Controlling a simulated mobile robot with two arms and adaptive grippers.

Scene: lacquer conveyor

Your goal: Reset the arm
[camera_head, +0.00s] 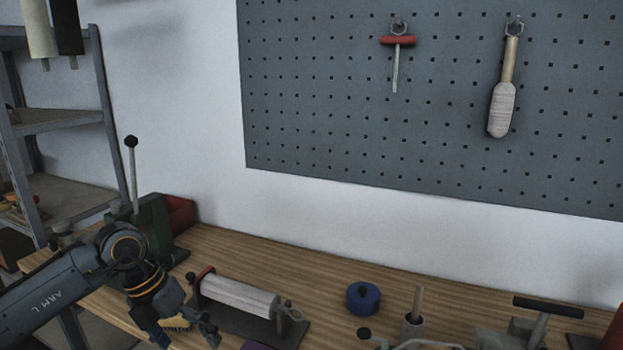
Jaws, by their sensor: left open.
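My left arm comes in from the lower left. Its gripper (187,336) points down at the front left of the wooden workbench (240,245), near the bottom edge of the picture. Its fingers are spread apart. A small yellowish, brush-like thing (175,323) shows behind and between the fingers, and I cannot tell whether they touch it. No object is visibly held. My right gripper is not in view.
A roller device (240,296) lies just right of my left gripper. A green lever press (153,222) stands behind my arm. A blue round container (363,296) and clamp-like tools (530,325) stand farther right. A pegboard (440,110) hangs behind, and a shelf (60,120) stands left.

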